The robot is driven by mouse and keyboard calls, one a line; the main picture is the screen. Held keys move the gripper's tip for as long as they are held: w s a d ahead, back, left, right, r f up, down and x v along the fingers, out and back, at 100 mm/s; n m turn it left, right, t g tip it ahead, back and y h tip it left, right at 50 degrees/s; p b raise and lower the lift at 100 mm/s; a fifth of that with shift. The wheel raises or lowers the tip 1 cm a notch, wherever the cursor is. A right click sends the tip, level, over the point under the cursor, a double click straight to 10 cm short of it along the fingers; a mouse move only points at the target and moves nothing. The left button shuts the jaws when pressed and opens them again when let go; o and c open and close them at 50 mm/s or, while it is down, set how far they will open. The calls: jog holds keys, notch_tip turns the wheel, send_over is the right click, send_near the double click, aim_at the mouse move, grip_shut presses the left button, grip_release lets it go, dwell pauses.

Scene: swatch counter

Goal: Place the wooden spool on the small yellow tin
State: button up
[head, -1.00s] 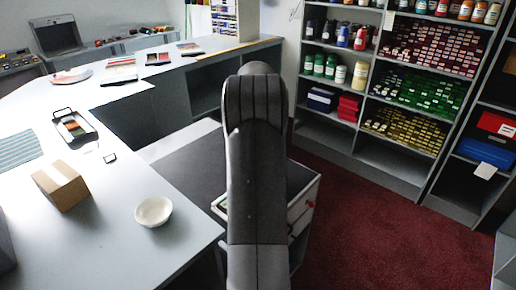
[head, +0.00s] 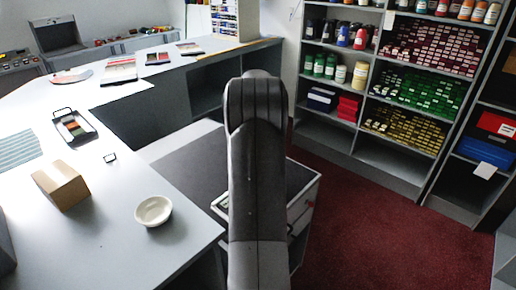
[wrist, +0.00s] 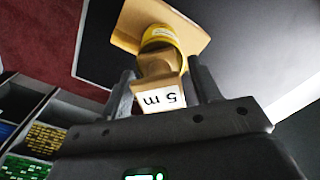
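In the wrist view, which looks upside down, the wooden spool (wrist: 158,68) is between the fingers of my gripper (wrist: 161,75). It is tan and carries a white "5 m" label. My gripper appears shut on it. The small yellow tin (wrist: 163,35) is just past the spool, lined up with it and partly covered by it. I cannot tell whether spool and tin touch. In the head view my own arm hides the gripper, the spool and the tin.
A flat tan piece (wrist: 184,22) lies beyond the tin, over a dark surface. In the head view, the counter at left holds a cardboard box (head: 61,186), a white bowl (head: 153,211) and a swatch tray (head: 88,133). Stocked shelves (head: 374,160) stand at right behind red carpet.

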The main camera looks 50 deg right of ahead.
notch_tip(320, 180, up, 12)
jog(key=shift+f, duration=0.1)
jog(key=s+a+r+n+t+h, duration=0.15)
jog(key=a+r, duration=0.35)
jog(key=a, duration=0.9)
jog(key=a+r+n+t+y, duration=0.1)
jog(key=a+r+n, duration=0.25)
jog(key=a, duration=0.95)
jog(key=s+a+f+n+t, duration=0.1)
jog(key=s+a+f, duration=0.1)
jog(key=s+a, duration=0.4)
jog(key=s+a+f+n+t, duration=0.1)
jog(key=s+a, duration=0.4)
jog(key=a, duration=0.3)
jog(key=s+a+f+n+t, duration=0.1)
jog(key=s+a+f+n, duration=0.1)
jog(key=s+a, duration=0.4)
jog(key=shift+s+a+f, duration=0.3)
jog(key=shift+a, duration=0.3)
